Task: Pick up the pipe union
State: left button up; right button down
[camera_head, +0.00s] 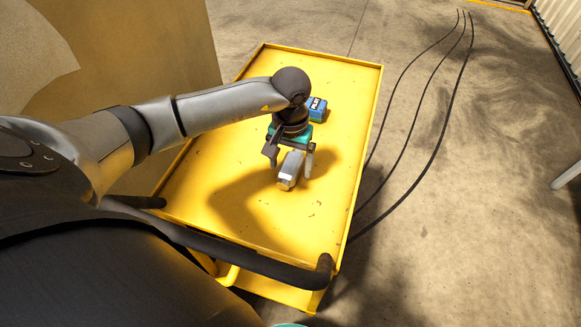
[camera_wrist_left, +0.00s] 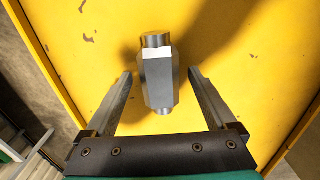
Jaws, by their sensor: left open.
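The pipe union (camera_head: 290,169) is a grey metal fitting with a faceted body and a short round end, on the yellow cart top (camera_head: 230,212). My left gripper (camera_head: 291,168) is open above and around it in the head view. In the left wrist view the union (camera_wrist_left: 158,76) shows between the two spread fingers of my left gripper (camera_wrist_left: 162,78), with a gap on each side. The fingers do not touch it. My right gripper does not show in either view.
A blue box (camera_head: 317,108) stands on the cart behind my gripper. The cart has a raised rim and a dark push handle (camera_head: 240,258) at its near end. Black cables (camera_head: 408,147) lie on the floor at right. A large tan panel stands at left.

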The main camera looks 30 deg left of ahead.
pick_arm(q)
jog(key=shift+f, duration=0.2)
grip_shut()
dwell(0.6)
jog(key=shift+r, duration=0.1)
